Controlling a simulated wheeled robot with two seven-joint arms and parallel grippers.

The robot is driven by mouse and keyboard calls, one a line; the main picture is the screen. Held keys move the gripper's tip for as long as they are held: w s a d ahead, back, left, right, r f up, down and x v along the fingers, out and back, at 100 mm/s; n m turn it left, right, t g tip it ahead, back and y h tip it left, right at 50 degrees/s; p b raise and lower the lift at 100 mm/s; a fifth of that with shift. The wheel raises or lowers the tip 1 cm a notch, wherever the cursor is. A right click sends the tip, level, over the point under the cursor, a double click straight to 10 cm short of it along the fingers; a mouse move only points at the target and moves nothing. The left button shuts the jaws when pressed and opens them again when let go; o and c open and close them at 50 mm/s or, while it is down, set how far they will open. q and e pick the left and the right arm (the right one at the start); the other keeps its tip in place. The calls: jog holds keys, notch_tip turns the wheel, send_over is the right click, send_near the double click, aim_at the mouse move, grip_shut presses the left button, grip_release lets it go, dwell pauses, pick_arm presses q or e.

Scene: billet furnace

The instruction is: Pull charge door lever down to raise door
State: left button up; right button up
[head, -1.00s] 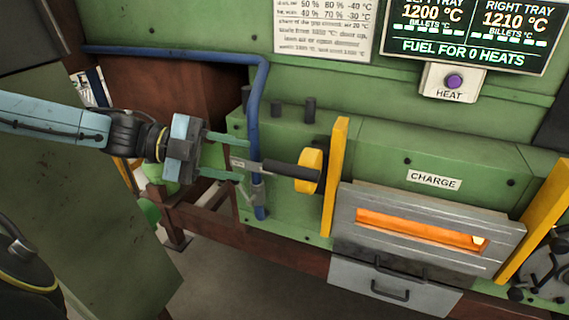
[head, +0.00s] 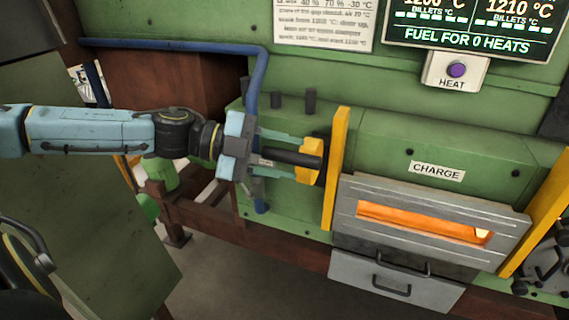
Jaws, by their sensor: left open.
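The charge door lever (head: 290,157) is a black bar that sticks out to the left from a yellow hub (head: 309,160), and it lies nearly level. My left gripper (head: 296,159) is open, with one green finger above the bar and one below it. Its fingertips are close to the hub, and the gripper body hides the bar's left end. I cannot tell whether either finger touches the bar. The grey charge door (head: 430,245) sits right of the lever under the CHARGE sign (head: 437,171), with an orange glow in its slot. My right gripper is not in view.
Yellow posts (head: 336,165) flank the door. A blue pipe (head: 251,85) runs behind my left gripper. Black pegs (head: 310,98) stand on the green housing above the lever. A purple HEAT button (head: 457,69) and a display (head: 478,25) are at upper right. Floor below the lever is clear.

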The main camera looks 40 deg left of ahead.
pick_arm(q)
jog(key=shift+d, duration=0.15)
grip_shut()
dwell(0.4)
